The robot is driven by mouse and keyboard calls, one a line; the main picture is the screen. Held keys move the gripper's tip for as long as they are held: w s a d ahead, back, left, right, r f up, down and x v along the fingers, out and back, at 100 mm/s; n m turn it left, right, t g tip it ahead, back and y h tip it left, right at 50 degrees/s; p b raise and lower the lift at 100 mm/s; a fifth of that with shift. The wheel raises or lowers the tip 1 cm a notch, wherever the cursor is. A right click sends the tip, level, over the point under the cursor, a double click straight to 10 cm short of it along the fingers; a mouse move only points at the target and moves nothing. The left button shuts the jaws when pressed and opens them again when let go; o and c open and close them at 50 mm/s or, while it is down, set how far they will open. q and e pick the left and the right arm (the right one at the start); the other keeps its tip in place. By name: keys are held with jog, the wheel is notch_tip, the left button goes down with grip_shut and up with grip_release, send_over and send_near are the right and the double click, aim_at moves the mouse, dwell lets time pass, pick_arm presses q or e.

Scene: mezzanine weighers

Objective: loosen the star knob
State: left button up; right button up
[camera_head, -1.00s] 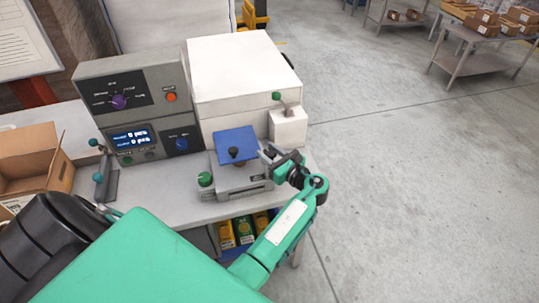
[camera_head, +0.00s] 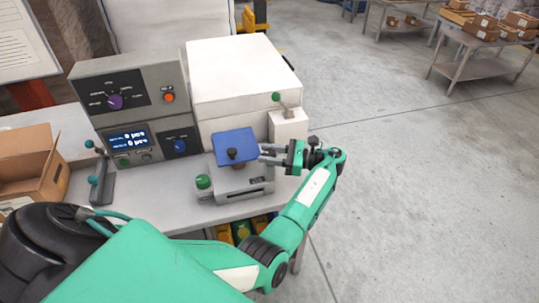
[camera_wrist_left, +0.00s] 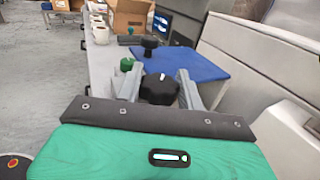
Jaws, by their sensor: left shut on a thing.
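A black star knob (camera_wrist_left: 158,89) shows in the left wrist view between the two grey fingers of my left gripper (camera_wrist_left: 160,82). The gripper is shut on it. In the head view my left gripper (camera_head: 266,153) reaches in from the right side of a small grey fixture (camera_head: 236,187) on the bench, and its fingers hide the gripped knob there. The fixture carries a tilted blue plate (camera_head: 236,139) with another black knob (camera_head: 233,154) on top. A green knob (camera_head: 203,182) is at its left front. My right gripper is not in view.
A grey control panel (camera_head: 130,95) stands left of a large white housing (camera_head: 240,75). A white block with a green-tipped lever (camera_head: 288,124) is close behind my gripper. An open carton (camera_head: 35,170) is at far left.

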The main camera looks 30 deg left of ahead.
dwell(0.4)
pick_arm(q)
jog(key=o, duration=1)
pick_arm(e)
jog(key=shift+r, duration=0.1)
